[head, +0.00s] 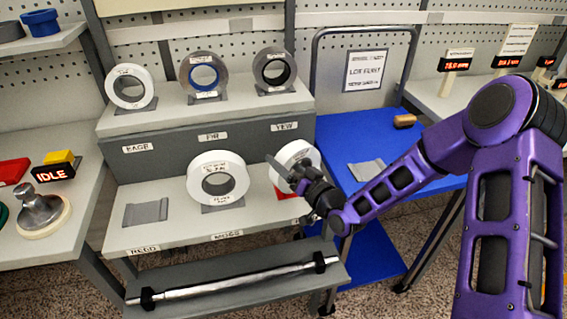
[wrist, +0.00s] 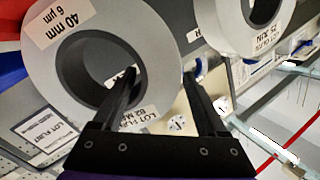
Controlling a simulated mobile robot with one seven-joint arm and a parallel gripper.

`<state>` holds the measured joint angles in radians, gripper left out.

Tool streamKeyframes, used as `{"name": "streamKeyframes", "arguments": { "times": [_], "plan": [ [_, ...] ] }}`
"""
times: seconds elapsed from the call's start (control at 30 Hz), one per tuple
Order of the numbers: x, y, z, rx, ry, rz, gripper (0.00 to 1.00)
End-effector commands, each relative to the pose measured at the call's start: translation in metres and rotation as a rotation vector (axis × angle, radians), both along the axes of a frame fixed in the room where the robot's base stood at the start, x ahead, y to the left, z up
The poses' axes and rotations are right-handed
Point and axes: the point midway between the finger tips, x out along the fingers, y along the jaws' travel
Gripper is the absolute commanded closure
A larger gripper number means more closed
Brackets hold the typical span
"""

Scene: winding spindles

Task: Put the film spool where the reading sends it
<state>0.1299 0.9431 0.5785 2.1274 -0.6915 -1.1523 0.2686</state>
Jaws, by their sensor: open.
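The lower shelf (head: 180,232) holds two white film spools with dark cores. The middle spool (head: 218,163) stands in a cradle. The right spool (head: 290,152) is partly hidden behind my gripper (head: 285,174). In the wrist view a white spool (wrist: 42,80) labelled "40 mm 6 µm" fills the left side, close to my gripper (wrist: 160,75). My gripper is open. Its fingers reach over the spool's right part; whether the ring lies between them I cannot tell. Red readouts stand at the right, one (head: 455,64) apparently showing 75.0 mm, another (head: 507,61) unclear.
Three spools stand on the upper tier: white (head: 114,88), blue-cored (head: 222,75) and black-cored (head: 262,70). An empty cradle (head: 146,212) is at lower left. A blue cart (head: 345,135) with a "LOT FLINT" sign (head: 365,70) holds another empty cradle (head: 367,170). The left bench display (head: 52,173) reads IDLE.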

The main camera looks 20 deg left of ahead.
Motion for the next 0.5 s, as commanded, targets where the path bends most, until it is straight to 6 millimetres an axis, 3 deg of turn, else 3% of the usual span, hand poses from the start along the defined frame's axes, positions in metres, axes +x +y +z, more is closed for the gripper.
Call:
{"name": "streamKeyframes", "arguments": {
  "times": [0.17,0.5],
  "plan": [
    [-0.011,-0.018,0.002,-0.001,0.001,-0.003,0.25],
    [-0.054,-0.076,0.003,0.000,0.001,-0.002,0.25]
  ]
}}
